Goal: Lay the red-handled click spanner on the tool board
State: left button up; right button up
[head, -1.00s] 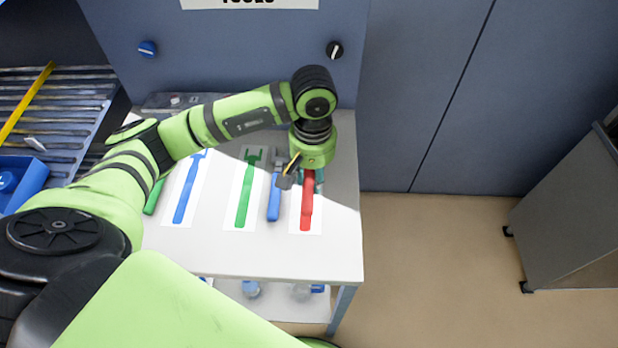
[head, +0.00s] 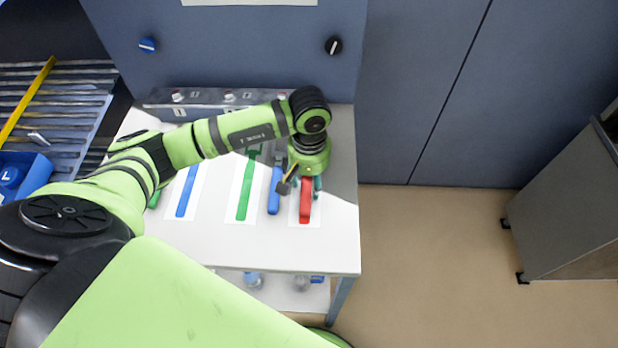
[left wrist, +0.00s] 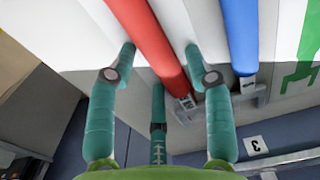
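The red-handled click spanner (head: 305,207) lies on the white card of the tool board (head: 313,218) at the right of the table. Its red handle also shows in the left wrist view (left wrist: 150,45), with a grey head beyond it. My left gripper (head: 306,185) is right over the handle, pointing down. In the left wrist view its teal fingers (left wrist: 160,50) stand apart on both sides of the handle, with gaps; a third finger shows behind. It is open. In the head view the gripper covers the spanner's far end. My right gripper is not in view.
A blue-handled spanner (head: 274,190) lies close left of the red one. Green (head: 244,190) and blue (head: 187,190) flat tool shapes mark other cards. A grey strip with knobs (head: 230,98) stands along the table's back. The table's front part is clear.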

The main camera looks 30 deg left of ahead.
aim_at(310, 182)
pick_arm(q)
jog(key=shift+r, duration=0.15)
notch_tip(310, 182, up, 12)
jog(key=b, duration=0.4)
dwell(0.3)
